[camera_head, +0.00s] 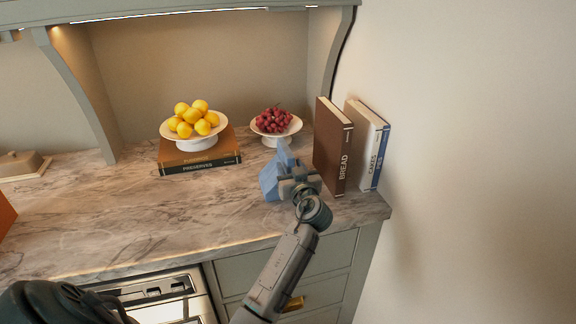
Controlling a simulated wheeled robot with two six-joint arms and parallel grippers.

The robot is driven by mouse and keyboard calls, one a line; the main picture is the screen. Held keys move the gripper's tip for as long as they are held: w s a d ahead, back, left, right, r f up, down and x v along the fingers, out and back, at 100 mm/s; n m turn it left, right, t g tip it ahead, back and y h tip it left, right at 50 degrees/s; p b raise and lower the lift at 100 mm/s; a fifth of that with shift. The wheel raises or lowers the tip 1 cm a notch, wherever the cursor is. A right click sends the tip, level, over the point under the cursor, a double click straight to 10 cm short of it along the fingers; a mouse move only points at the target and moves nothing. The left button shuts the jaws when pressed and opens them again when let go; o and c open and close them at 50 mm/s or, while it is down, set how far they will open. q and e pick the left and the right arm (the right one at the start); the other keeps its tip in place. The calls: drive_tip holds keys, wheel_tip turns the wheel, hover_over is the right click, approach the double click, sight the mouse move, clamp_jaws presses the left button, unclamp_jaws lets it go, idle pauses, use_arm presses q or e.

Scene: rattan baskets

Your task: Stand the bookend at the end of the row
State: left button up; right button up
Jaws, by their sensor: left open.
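The blue bookend (268,182) stands on the marble counter, left of the book row. A gap shows between the bookend and the brown book. My left gripper (291,172) is open at the bookend's right side and covers part of it. I cannot tell whether the fingers touch it. My right gripper is not in view.
A bowl of lemons (196,142) stands on two stacked books (200,164). A bowl of red grapes (275,140) is behind the bookend. A wall (480,150) rises at right.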

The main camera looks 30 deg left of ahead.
use_arm(q)
drive_tip(key=b+v, duration=0.2)
drive_tip(key=v, duration=0.7)
